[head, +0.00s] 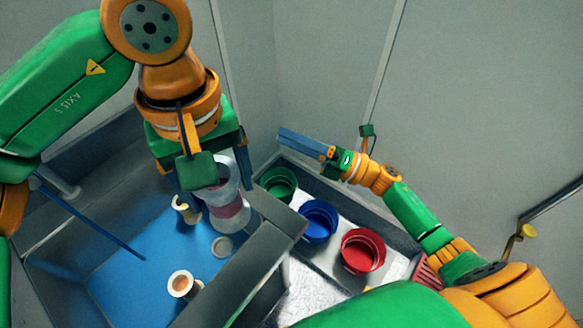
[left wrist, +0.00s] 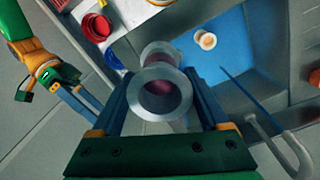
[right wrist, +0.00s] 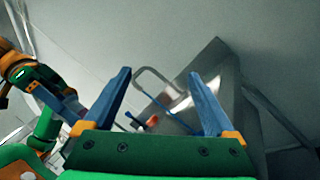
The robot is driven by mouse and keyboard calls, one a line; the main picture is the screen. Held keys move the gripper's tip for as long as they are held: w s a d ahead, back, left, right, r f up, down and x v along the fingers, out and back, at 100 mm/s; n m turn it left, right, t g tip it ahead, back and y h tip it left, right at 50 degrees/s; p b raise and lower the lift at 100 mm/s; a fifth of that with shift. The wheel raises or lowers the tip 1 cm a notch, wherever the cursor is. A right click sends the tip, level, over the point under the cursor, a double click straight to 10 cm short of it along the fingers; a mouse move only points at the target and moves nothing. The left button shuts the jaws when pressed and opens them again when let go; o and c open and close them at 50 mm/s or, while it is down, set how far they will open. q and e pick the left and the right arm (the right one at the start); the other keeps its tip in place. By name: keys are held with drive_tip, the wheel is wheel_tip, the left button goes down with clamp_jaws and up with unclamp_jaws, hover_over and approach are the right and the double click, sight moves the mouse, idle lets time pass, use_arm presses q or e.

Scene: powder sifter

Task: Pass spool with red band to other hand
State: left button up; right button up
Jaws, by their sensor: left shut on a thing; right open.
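The pale grey spool with the red band (head: 229,211) is in my left gripper (head: 207,180), over the blue-floored bin. In the left wrist view the spool (left wrist: 160,94) is seen end-on between the two blue fingers of the left gripper (left wrist: 157,80), with a dark reddish inside. My right gripper (head: 288,138) is open and empty beyond the green cup, to the right of the spool and apart from it. The right wrist view shows nothing between the fingers of the right gripper (right wrist: 158,76).
The grey bin (head: 262,262) holds cream spools (head: 186,210) (head: 181,284) and a pale disc (head: 222,247). To its right, a tray has a green cup (head: 279,184), a blue cup (head: 319,221), a red cup (head: 363,250) and white powder (head: 310,290). A blue rod (head: 95,220) slants across the bin's left side.

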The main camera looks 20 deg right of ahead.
drive_tip(key=s+a+r+n+g+y, duration=0.35)
drive_tip(key=s+r+n+g, duration=0.3)
drive_tip(key=n+g, duration=0.55)
use_arm(q)
drive_tip(key=shift+s, duration=0.1)
use_arm(e)
drive_tip(key=n+g+h, duration=0.2)
drive_tip(key=n, duration=0.6)
approach(212, 203)
wheel_tip(212, 203, down, 2)
drive_tip(key=w+d, duration=0.2)
drive_tip(key=a, duration=0.8)
drive_tip(key=s+a, duration=0.1)
drive_tip(key=a, duration=0.3)
drive_tip(key=shift+a, duration=0.2)
drive_tip(key=shift+c, duration=0.2)
